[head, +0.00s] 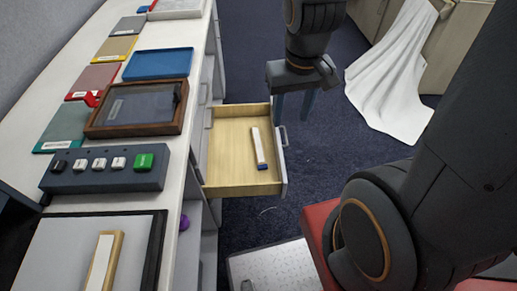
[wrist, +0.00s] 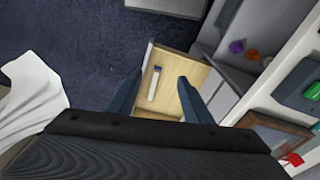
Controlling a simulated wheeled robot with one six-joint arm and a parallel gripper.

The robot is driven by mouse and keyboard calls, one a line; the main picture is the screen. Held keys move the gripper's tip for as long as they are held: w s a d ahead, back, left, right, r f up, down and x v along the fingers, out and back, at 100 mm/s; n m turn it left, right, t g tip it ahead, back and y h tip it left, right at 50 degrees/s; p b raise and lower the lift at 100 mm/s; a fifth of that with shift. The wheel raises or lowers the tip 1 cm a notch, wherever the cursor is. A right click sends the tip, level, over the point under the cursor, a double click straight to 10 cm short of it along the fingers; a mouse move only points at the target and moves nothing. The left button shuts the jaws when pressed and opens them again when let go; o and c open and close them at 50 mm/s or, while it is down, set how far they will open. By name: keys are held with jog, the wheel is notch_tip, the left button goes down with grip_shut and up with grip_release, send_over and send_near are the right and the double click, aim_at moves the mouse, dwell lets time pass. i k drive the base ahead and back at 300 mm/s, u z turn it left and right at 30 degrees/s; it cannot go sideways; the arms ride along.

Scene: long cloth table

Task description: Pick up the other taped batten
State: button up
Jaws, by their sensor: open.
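One batten (head: 258,146), pale wood with a white face and a blue end, lies in the open wooden drawer (head: 228,175). In the wrist view this batten (wrist: 153,88) shows between my fingers, farther away inside the drawer. A second batten (head: 103,262), wooden with a white strip, lies on a grey dark-edged tray (head: 55,255) at the near end of the table; its lower end is cut off by the frame. My gripper (head: 294,105) is open and empty, pointing down near the drawer's far right corner. Its fingers (wrist: 160,80) are apart and touch nothing visible.
The white counter holds a button box (head: 105,170), a wood-framed tray (head: 138,107), a blue tray (head: 158,63) and coloured panels. The drawer's front with its handle (head: 284,136) juts into the aisle. A white cloth (head: 392,75) hangs at the right. Dark floor lies clear between.

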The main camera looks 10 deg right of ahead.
aim_at(261, 159)
jog(key=k, duration=0.5)
jog(key=z, duration=0.7)
jog(key=i, duration=0.8)
jog(key=u, duration=0.45)
